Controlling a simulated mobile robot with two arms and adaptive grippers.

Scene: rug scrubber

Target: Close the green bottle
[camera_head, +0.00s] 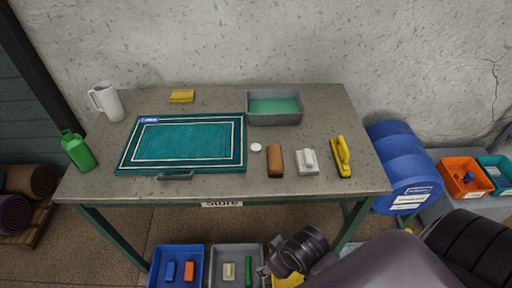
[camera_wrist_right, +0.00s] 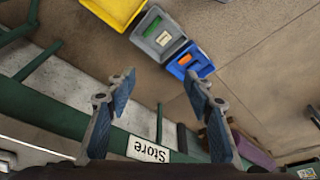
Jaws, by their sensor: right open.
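The green bottle (camera_head: 78,150) stands at the left end of the grey worktable, slightly tilted in the picture. Its top is too small to tell whether a cap is on it. A small round white disc (camera_head: 256,148), which looks like a cap, lies on the table right of the teal mat. My right gripper (camera_wrist_right: 160,92) is open and empty, with its two fingers spread in the wrist view. In the head view my right arm reaches in from the lower right, and the gripper (camera_head: 265,271) is low in front of the table, far from bottle and disc. My left gripper is out of view.
The table (camera_head: 225,188) holds a framed teal mat (camera_head: 190,140), white jug (camera_head: 107,102), yellow sponge (camera_head: 181,96), grey basin (camera_head: 275,120), brown block (camera_head: 275,162), white brush (camera_head: 307,162) and yellow tool (camera_head: 341,157). Blue (camera_head: 176,265) and grey (camera_head: 237,265) bins stand below the front edge.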

